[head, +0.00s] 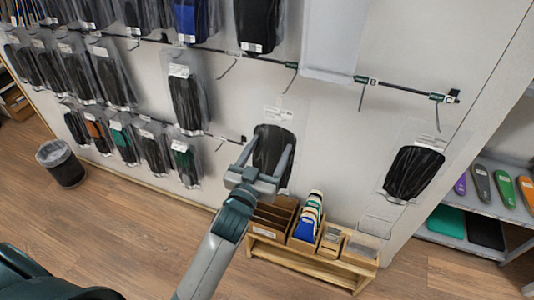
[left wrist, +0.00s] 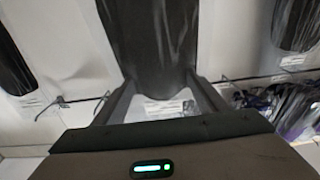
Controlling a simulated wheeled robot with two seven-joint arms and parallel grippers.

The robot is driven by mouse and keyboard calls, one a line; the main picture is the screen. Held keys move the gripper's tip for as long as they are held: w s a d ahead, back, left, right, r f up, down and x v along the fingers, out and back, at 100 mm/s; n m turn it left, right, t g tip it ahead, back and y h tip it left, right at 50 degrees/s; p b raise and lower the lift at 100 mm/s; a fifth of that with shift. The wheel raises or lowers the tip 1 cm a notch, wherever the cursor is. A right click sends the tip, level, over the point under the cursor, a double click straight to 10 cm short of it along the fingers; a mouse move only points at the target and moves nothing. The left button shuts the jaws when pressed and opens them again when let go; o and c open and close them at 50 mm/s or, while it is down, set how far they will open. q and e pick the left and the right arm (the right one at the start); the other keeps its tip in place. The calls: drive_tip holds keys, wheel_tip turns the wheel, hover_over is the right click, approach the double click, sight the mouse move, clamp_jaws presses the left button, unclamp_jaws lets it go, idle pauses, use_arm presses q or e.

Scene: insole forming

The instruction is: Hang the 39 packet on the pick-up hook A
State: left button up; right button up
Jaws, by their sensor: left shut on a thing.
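A clear packet with a dark insole (head: 275,135) is held upright in front of the white wall, with a white label at its top; its number is too small to read. It fills the upper middle of the left wrist view (left wrist: 160,40). My left gripper (head: 267,160) is shut on it, with the fingers on either side of its lower part; they also show in the left wrist view (left wrist: 162,88). Above it is a rail with short hooks. A hook (head: 289,82), left of the one marked B, is empty; its letter is not readable. My right gripper is not in view.
Hook B (head: 361,98) is empty. Another dark packet (head: 413,172) hangs below the hook marked C. Rows of packets (head: 186,100) hang at the left. A wooden organiser (head: 300,262) stands below the held packet, a bin (head: 66,172) at the left, and a shelf of coloured insoles (head: 480,210) at the right.

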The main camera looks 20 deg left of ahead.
use_arm(q)
drive_tip(key=shift+w+f+b, duration=0.15)
drive_tip(key=shift+w+b, duration=0.3)
drive_tip(key=shift+w, duration=0.65)
drive_tip(key=shift+w+b, duration=0.55)
drive_tip(key=shift+w, duration=0.65)
drive_tip(key=shift+w+d+f, duration=0.1)
drive_tip(key=shift+w+f, duration=0.25)
drive_tip(key=shift+w, duration=0.15)
drive_tip(key=shift+w+f, duration=0.1)
drive_tip(key=shift+w, duration=0.05)
drive_tip(key=o, duration=1.5)
drive_tip(key=shift+f, duration=0.1)
